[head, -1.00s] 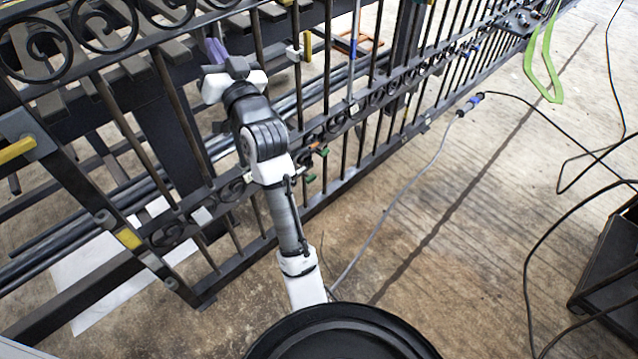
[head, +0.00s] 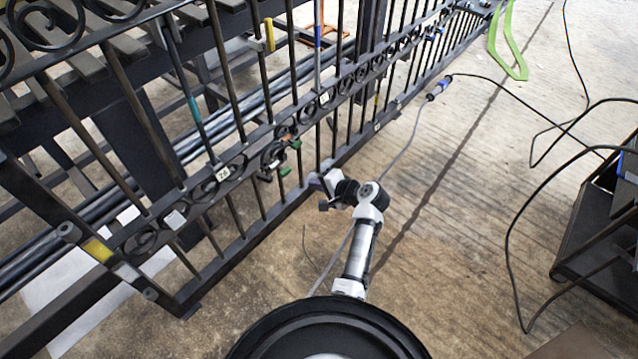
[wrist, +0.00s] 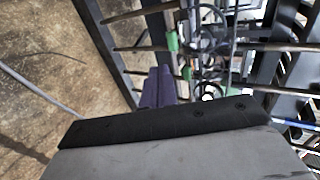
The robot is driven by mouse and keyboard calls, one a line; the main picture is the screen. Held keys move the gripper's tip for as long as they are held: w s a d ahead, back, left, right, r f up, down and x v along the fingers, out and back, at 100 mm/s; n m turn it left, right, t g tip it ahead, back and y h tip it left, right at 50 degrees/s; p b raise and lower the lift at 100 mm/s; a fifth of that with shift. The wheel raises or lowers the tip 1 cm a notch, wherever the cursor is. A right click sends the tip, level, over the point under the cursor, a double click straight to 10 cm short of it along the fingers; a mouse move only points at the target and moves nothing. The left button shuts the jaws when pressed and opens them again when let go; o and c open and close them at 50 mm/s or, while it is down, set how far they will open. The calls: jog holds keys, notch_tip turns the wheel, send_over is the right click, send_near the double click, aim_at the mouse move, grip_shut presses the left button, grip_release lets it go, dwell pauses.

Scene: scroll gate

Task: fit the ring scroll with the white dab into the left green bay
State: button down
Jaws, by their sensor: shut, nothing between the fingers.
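My gripper (head: 316,181) is low in front of the gate's lower rail, right of the green markers. In the wrist view its purple fingers (wrist: 158,88) are together and empty, pointing toward the gate. Two green markers, upper (head: 296,144) and lower (head: 285,171), sit on the scroll band; they also show in the wrist view as an upper one (wrist: 172,41) and a lower one (wrist: 186,73). A dark scroll (head: 272,158) is beside them. I cannot tell which piece is the ring scroll with the white dab, or whether the left green bay is empty.
The black gate (head: 233,166) runs diagonally from lower left to upper right. A grey cable (head: 400,148) lies on the floor behind my arm. A dark cart (head: 597,225) stands at the right. Open concrete floor lies between them.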

aim_at(288, 170)
jog(key=x, duration=0.3)
jog(key=r+x, duration=0.1)
jog(key=x, duration=0.5)
jog(key=shift+w+a+r, duration=0.35)
jog(key=shift+w+a, duration=0.1)
jog(key=shift+a, duration=0.05)
jog(key=shift+w+a+b, duration=0.3)
jog(key=shift+w+a, duration=0.15)
jog(key=shift+a, duration=0.2)
jog(key=shift+w+a+b, duration=0.25)
jog(key=shift+w+a, duration=0.25)
jog(key=shift+a, duration=0.1)
